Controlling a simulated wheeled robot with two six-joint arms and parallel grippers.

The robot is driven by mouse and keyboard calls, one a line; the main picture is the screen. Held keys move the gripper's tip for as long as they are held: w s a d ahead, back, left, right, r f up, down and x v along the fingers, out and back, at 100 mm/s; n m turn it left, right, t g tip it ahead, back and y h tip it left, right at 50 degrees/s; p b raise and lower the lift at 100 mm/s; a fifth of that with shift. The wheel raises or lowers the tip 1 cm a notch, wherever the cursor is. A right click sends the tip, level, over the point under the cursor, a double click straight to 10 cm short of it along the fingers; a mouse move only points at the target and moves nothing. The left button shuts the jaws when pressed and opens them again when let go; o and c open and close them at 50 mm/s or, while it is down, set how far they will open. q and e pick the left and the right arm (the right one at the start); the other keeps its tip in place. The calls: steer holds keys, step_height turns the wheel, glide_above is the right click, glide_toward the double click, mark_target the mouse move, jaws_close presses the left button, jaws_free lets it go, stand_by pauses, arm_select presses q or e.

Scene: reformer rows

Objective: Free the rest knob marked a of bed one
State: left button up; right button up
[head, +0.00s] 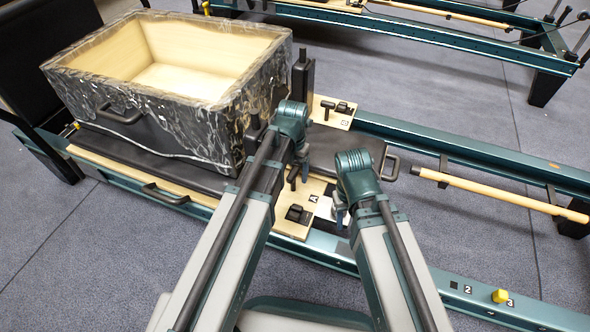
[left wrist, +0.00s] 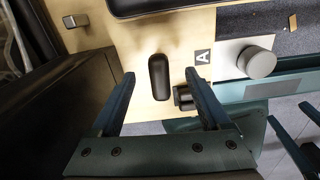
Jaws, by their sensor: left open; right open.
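The rest knob by label A is a black, rounded upright knob (head: 293,176) on a pale wooden plate (head: 285,229) at the near side of the bed. The left wrist view shows this knob (left wrist: 159,78) from above, between my left fingers, with a gap on each side. The A label (head: 313,198) is beside it, and a black catch (head: 295,213) sits close by. My left gripper (head: 300,163) is open over the knob, its fingertips partly hidden in the head view. My right gripper (head: 340,208) is open and empty, right of the plate.
A large open box (head: 165,100) stands on the bed, left of my left gripper. A similar plate (head: 335,112) with black fittings lies on the far rail. A grey round knob (left wrist: 259,62) is right of the label. A yellow knob (head: 500,296) sits on the near rail.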

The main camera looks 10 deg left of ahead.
arm_select(q)
steer(key=shift+r+p, duration=2.55)
steer(key=shift+r, duration=0.4)
steer(key=shift+f, duration=0.1)
